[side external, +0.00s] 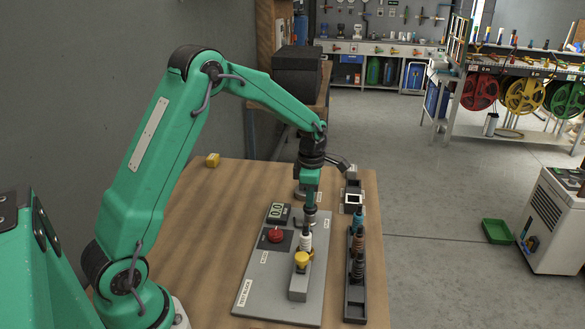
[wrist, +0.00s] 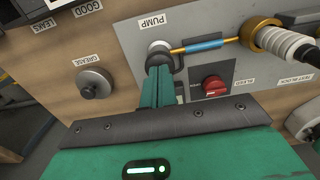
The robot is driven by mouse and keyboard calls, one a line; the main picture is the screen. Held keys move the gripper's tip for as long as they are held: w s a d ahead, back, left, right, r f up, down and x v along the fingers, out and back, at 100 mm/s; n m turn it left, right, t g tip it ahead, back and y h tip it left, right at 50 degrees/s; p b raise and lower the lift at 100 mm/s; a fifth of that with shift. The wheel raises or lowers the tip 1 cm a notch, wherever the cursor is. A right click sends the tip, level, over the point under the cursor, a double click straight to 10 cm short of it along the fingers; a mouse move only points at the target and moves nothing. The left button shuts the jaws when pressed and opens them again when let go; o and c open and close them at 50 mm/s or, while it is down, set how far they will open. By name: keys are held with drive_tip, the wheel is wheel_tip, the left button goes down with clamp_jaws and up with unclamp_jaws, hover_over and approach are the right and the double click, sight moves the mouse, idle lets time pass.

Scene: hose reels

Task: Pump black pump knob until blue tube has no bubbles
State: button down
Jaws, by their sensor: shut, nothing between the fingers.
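In the wrist view my gripper (wrist: 160,73) has its green fingers shut and empty, with the tips right at the black pump knob (wrist: 172,61) below the PUMP label. The fingers cover part of the knob, and I cannot tell whether they touch it. The blue tube (wrist: 205,44) runs right from the knob between yellow end pieces. It is too small to tell whether it holds bubbles. In the side external view my gripper (side external: 310,207) points down over the far part of the grey panel (side external: 262,290). The knob and tube cannot be made out there.
A red knob (wrist: 214,85) sits below the tube, with a brass fitting (wrist: 262,36) and white coiled hose to its right. A round GREASE part (wrist: 92,83) is at left. A dark rack (side external: 355,303) stands beside the panel. The wooden table's left side is mostly clear.

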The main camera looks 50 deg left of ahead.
drive_tip(key=shift+f, duration=0.15)
wheel_tip(320, 180, up, 14)
idle(0.7)
drive_tip(key=shift+r, duration=0.2)
idle(0.4)
drive_tip(key=s+d+r+m+t, duration=0.1)
drive_tip(key=s+d+r+m, duration=0.2)
drive_tip(key=s+m, duration=0.3)
drive_tip(key=s+d+r+m+t, duration=0.2)
drive_tip(key=s+d+r+m, duration=0.15)
drive_tip(key=s+m, duration=0.25)
drive_tip(key=s+d+f+m+t, duration=0.1)
drive_tip(key=s+m, duration=0.6)
drive_tip(key=s+d+f+m+t, duration=0.1)
drive_tip(key=s+d+m, duration=0.1)
drive_tip(key=s+m, duration=0.5)
drive_tip(key=shift+f+m+t, duration=0.3)
drive_tip(key=shift+f+m, duration=0.1)
drive_tip(key=shift+m, duration=0.1)
